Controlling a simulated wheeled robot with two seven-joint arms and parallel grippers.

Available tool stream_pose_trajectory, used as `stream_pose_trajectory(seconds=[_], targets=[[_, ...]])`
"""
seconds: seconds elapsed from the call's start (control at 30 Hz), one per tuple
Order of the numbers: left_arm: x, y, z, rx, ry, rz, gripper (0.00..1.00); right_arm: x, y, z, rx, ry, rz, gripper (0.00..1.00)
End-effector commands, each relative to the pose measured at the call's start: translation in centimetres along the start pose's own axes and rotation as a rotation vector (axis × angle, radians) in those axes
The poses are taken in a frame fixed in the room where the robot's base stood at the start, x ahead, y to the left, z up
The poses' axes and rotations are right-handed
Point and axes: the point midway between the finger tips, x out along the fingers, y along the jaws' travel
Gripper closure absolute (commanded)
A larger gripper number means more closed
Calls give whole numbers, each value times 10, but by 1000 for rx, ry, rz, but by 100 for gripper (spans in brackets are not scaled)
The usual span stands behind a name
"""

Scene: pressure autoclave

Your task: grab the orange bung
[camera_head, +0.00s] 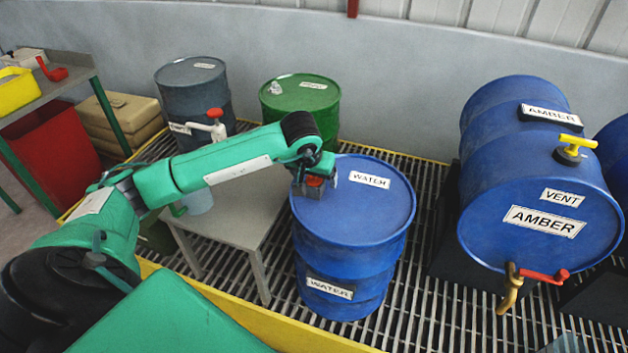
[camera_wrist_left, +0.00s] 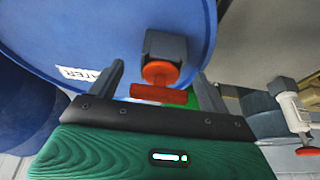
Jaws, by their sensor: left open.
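The orange bung (camera_wrist_left: 160,73), with a crossbar and a dark block at its far end, shows in the left wrist view against the blue WATER drum (camera_wrist_left: 130,30). In the head view its orange part (camera_head: 315,181) shows at the left edge of the lid of the WATER drum (camera_head: 360,215). My left gripper (camera_head: 314,188) is over that edge. In the left wrist view its two fingers (camera_wrist_left: 158,72) are apart, one on each side of the bung. I cannot tell whether either finger touches it. My right gripper is not in view.
A grey stool (camera_head: 240,205) stands left of the WATER drum. A green drum (camera_head: 302,105) and a grey drum (camera_head: 195,90) stand behind. A blue AMBER drum (camera_head: 540,240) with a brass tap (camera_head: 511,290) lies at the right.

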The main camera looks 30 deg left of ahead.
Motion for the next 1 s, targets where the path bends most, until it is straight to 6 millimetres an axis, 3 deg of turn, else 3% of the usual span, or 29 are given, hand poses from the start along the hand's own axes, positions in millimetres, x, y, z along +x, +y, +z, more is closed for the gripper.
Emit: stream_pose_trajectory(seconds=[0.1,0.33,0.77,1.0], targets=[[0,0,0,0,0,0,24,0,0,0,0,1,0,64],[0,0,0,0,0,0,69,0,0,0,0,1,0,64],[-7,0,-3,0,1,1,69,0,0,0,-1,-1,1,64],[-36,0,-16,0,5,1,69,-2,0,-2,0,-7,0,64]])
